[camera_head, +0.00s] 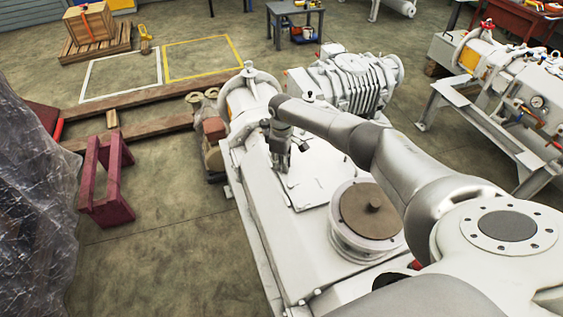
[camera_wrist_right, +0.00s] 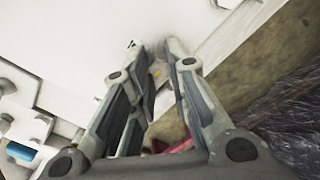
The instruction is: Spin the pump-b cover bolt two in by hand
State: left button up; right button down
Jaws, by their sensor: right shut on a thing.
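My right gripper (camera_head: 283,167) points down at the near-left edge of the flat cover plate (camera_head: 312,187) on the large pale pump housing (camera_head: 262,205). In the right wrist view my right gripper (camera_wrist_right: 165,75) has its fingers closed together at the tips, over the pale metal surface. A small brownish-yellow bit, probably part of the cover bolt (camera_wrist_right: 156,73), shows between the fingertips; the rest of it is hidden by them. I cannot tell how deep the bolt sits. My left gripper is not in view.
A round flange with a brown disc (camera_head: 374,210) stands on the housing right of the plate, under my right arm. A ribbed pump (camera_head: 350,85) stands behind.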

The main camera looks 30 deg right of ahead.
jog(key=shift+w+d+r, duration=0.1)
jog(key=shift+w+r, duration=0.15)
jog(key=shift+r, duration=0.05)
jog(key=c, duration=1.4)
grip_release()
jog(key=shift+s, duration=0.1)
jog(key=shift+o, duration=0.3)
jog(key=shift+s, duration=0.1)
jog(key=shift+f, duration=0.1)
notch_tip(320, 180, up, 12)
jog(key=shift+f, duration=0.1)
